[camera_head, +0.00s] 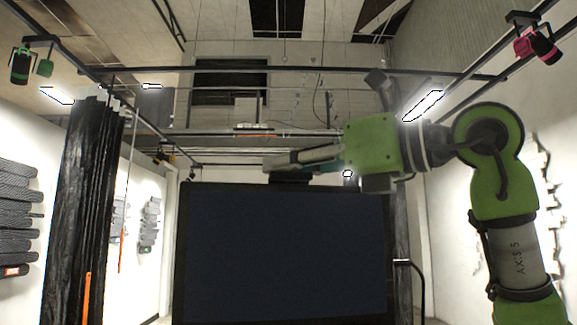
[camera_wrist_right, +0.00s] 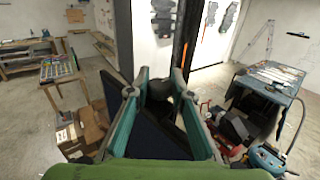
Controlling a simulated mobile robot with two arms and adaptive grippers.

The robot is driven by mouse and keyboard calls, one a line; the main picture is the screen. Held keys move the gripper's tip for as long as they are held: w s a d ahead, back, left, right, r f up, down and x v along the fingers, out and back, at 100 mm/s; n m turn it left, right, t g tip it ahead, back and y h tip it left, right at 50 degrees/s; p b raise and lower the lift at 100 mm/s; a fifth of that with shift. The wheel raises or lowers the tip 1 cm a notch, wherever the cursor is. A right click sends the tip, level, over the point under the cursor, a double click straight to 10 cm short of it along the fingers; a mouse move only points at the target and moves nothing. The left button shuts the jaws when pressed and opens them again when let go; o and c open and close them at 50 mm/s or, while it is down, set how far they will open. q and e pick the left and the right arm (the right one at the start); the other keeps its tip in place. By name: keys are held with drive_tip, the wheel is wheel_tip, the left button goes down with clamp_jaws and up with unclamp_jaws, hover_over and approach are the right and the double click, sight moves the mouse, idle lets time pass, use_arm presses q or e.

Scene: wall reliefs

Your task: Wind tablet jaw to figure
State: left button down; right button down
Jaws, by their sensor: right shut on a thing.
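A large dark blue, black-framed panel (camera_head: 285,255) fills the lower middle of the head view; I cannot tell whether it is the tablet. My right gripper (camera_head: 275,164) reaches in from the right just above its top edge. In the right wrist view the teal fingers of the right gripper (camera_wrist_right: 158,86) stand on either side of a small dark piece (camera_wrist_right: 160,90), and the gripper is shut on it. A dark blue surface (camera_wrist_right: 155,138) shows tilted below and between the fingers. The jaw and the figure cannot be made out. My left gripper is not in view.
A black curtain (camera_head: 85,190) hangs at the left. Dark grey reliefs (camera_head: 18,215) are on the left wall. In the right wrist view a cluttered table (camera_wrist_right: 268,85) stands at the right, a workbench (camera_wrist_right: 28,58) at the left, and cardboard boxes (camera_wrist_right: 85,130) lie on the floor.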

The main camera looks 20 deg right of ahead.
drive_tip(key=m+t+h, duration=0.1)
drive_tip(key=m+h, duration=0.1)
drive_tip(key=m+t+h+b, duration=0.1)
drive_tip(key=h, duration=0.2)
drive_tip(key=shift+m+t, duration=0.4)
drive_tip(key=m+h, duration=0.2)
drive_tip(key=h, duration=0.1)
drive_tip(key=m+t+h+b, duration=0.1)
drive_tip(key=h, duration=0.2)
drive_tip(key=shift+a+m, duration=0.1)
drive_tip(key=shift+m, duration=0.3)
drive_tip(key=m+g+h, duration=0.1)
drive_tip(key=m+h, duration=0.3)
drive_tip(key=h, duration=0.2)
drive_tip(key=shift+h+b, duration=0.35)
drive_tip(key=shift+h, duration=0.05)
drive_tip(key=m+g+h+b, duration=0.1)
drive_tip(key=m+g+h, duration=0.2)
drive_tip(key=m+h, duration=0.1)
drive_tip(key=shift+s+h, duration=0.1)
drive_tip(key=shift+h, duration=0.4)
drive_tip(key=shift+m+g+h, duration=0.7)
drive_tip(key=shift+g+h, duration=0.1)
drive_tip(key=shift+g, duration=0.2)
drive_tip(key=shift+m+g+h, duration=0.8)
drive_tip(key=shift+m+g, duration=0.1)
drive_tip(key=shift+g, duration=0.1)
